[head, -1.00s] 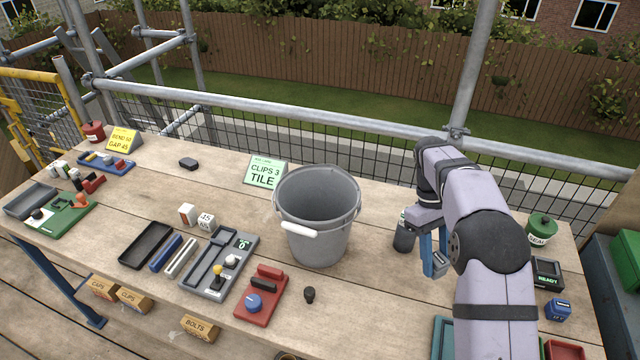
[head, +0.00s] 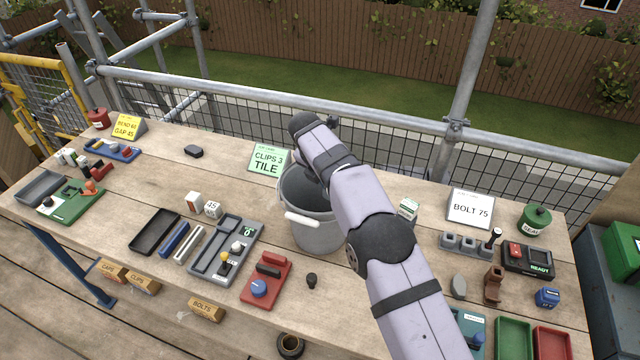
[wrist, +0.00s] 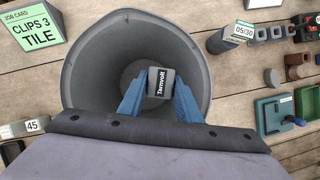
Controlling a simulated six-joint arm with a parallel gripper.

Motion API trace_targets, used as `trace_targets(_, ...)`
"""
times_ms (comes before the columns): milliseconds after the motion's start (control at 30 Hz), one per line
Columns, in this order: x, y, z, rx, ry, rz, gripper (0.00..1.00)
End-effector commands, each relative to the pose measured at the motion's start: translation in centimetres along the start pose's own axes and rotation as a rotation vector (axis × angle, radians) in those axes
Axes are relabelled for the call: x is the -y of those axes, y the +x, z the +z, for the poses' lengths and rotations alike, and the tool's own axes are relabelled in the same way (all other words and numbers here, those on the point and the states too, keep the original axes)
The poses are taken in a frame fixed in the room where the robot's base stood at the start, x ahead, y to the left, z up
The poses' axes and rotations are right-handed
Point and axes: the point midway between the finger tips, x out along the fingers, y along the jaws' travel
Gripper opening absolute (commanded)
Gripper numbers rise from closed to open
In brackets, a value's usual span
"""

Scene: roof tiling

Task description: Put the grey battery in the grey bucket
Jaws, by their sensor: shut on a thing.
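The grey bucket (head: 318,235) stands upright on the wooden table, partly covered by my arm in the head view. In the wrist view its round rim (wrist: 72,70) surrounds my gripper's fingers. My gripper (wrist: 161,88) has its two blue fingers shut on the grey battery (wrist: 161,76), a dark block with a white "Tarnvolt" label. The battery shows over the bucket's opening; how far it is above or below the rim I cannot tell. The head view hides the fingers and battery behind my arm.
A green card "CLIPS 3 TILE" (head: 268,160) stands left of the bucket. A grey tray (head: 222,250) and a red block with a blue knob (head: 265,280) lie to the left. A dark cylinder marked 05/30 (wrist: 222,40) lies right of the bucket.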

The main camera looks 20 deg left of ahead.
Motion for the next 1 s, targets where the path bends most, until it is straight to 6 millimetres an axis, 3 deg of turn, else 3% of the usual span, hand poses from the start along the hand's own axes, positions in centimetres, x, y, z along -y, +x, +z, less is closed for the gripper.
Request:
trace_targets(33, -0.9, 2.2, -0.5, 0.000, -0.065, 0.026, 0.00)
trace_targets(200, -3.3, 5.8, -1.2, 0.002, -0.243, 0.104, 0.00)
trace_targets(767, -4.1, 6.8, -1.4, 0.001, -0.310, 0.130, 0.00)
trace_targets(1000, -4.0, 8.8, -2.3, 0.000, -0.310, 0.129, 0.00)
